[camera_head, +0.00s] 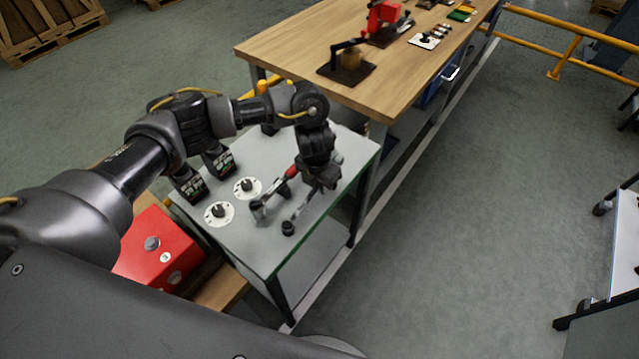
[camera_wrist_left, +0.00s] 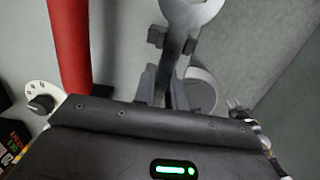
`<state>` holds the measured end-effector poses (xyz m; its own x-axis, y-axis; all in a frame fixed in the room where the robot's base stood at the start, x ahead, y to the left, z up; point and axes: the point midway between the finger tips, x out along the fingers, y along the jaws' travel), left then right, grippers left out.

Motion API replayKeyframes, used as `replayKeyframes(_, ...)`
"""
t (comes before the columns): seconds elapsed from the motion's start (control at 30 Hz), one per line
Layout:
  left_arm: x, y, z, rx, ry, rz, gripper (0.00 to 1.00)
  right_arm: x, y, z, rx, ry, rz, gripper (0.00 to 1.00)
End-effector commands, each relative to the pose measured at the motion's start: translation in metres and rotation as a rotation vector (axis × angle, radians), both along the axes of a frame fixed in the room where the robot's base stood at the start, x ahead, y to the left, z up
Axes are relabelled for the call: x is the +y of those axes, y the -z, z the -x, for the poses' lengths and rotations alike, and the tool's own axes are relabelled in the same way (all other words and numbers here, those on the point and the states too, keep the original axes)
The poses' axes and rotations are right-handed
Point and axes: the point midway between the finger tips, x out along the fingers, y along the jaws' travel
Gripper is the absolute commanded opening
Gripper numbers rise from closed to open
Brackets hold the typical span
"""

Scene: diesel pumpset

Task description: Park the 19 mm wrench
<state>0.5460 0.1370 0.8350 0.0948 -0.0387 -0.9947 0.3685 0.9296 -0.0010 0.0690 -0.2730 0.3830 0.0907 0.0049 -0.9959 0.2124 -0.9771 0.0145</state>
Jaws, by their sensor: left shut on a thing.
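The 19 mm wrench is a grey metal bar with a wider, curved head at the top of the left wrist view (camera_wrist_left: 188,17). In the head view a thin grey bar (camera_head: 303,206), which looks like this wrench, slants from my left gripper toward the lower left. My left gripper (camera_head: 323,184) is shut on the wrench, above the grey-topped cart. Its fingers also show in the left wrist view (camera_wrist_left: 172,44), on either side of the shank. Whether the wrench touches the cart top cannot be told. My right gripper is not in view.
A red-handled tool (camera_head: 291,172) lies close left of the gripper on the grey cart top (camera_head: 347,152). Two white dials (camera_head: 219,213) and black boxes are further left. A dark round knob (camera_head: 288,228) is near the front edge. A wooden bench (camera_head: 290,50) stands behind.

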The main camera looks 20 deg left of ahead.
Motion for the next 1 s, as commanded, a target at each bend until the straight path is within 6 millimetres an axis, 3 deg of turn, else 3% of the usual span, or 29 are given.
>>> replayKeyframes(0.43, -0.0003, 0.0099, -0.0001, 0.000, 0.000, 0.000, 0.00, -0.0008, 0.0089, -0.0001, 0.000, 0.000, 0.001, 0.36)
replayKeyframes(0.47, -0.0003, 0.0086, -0.0002, 0.000, 0.000, 0.000, 0.17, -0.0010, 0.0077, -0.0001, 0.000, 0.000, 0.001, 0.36)
replayKeyframes(0.63, -0.0003, 0.0085, -0.0001, 0.000, 0.000, 0.000, 0.38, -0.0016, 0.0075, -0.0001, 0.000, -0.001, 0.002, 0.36)
replayKeyframes(1.0, -0.0001, 0.0001, -0.0005, -0.003, 0.001, 0.000, 0.38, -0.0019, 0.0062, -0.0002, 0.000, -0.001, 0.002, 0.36)
